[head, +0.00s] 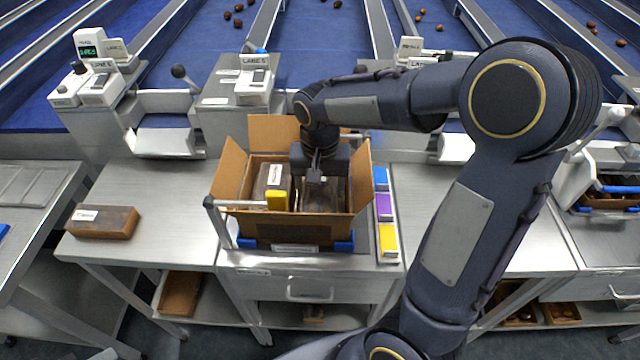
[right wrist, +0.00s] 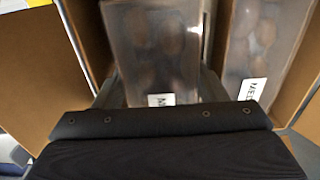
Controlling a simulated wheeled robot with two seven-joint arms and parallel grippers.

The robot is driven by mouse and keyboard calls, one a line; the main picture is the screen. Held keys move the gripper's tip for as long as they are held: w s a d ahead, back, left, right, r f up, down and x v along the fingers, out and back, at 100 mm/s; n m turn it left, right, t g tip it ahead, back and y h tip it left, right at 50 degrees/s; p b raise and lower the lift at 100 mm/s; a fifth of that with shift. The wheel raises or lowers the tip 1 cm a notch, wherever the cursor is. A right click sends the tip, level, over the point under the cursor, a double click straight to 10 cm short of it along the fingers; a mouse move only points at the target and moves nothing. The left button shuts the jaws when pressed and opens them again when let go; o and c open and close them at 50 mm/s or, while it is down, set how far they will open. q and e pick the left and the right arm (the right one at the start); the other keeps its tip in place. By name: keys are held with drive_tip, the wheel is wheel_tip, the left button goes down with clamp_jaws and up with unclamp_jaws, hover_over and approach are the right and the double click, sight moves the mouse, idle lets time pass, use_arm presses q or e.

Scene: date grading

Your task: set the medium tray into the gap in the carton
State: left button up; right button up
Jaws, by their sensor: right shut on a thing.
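The open cardboard carton (head: 290,234) stands at the middle of the bench with its flaps spread. My right gripper (head: 315,178) reaches down into its right half. In the right wrist view its fingers close on both sides of the medium tray (right wrist: 155,50), a clear-topped tray of dark dates with a white label. The held tray (head: 322,196) is partly hidden by the gripper in the head view. Another tray (right wrist: 262,45), labelled "MED", lies beside it within the carton. Whether the held tray touches the carton floor I cannot tell. My left gripper is out of view.
A metal bar with a yellow block (head: 277,200) crosses the carton's front left. Blue, purple and yellow cards (head: 384,207) lie right of the carton. A brown labelled box (head: 103,222) sits at the left on otherwise clear bench. Lane stations stand behind.

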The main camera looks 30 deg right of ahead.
drive_tip(key=shift+f+b, duration=0.4)
drive_tip(key=shift+f, duration=0.2)
idle(0.4)
drive_tip(key=o, duration=1.1)
drive_tip(key=shift+c, duration=0.9)
drive_tip(key=shift+o, duration=0.6)
drive_tip(key=shift+r, duration=0.15)
